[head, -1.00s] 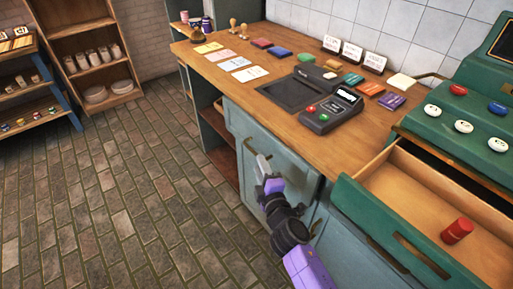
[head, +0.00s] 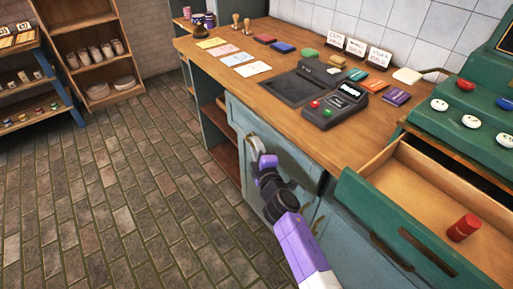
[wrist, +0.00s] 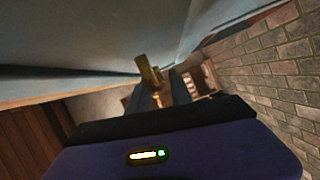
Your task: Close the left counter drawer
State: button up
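The blue-grey counter front (head: 238,118) is below the left part of the wooden counter top. I cannot tell whether its upper panel is a drawer, or how far out it stands. My gripper (head: 257,152) is right at this front, its fingers pointing toward its upper left part. In the wrist view a brass-coloured handle (wrist: 150,74) on the blue-grey face is just ahead of the dark fingers. Contact between them is not clear, and the finger gap is hidden.
A green drawer (head: 390,232) stands open at the right, with a red cylinder (head: 463,228) inside. A card terminal (head: 335,104), cards and stamps are on the counter top (head: 215,60). The brick-paved floor (head: 130,190) at left is clear. Shelves (head: 90,45) stand at the back left.

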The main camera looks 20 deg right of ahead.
grip_shut()
dwell(1.2)
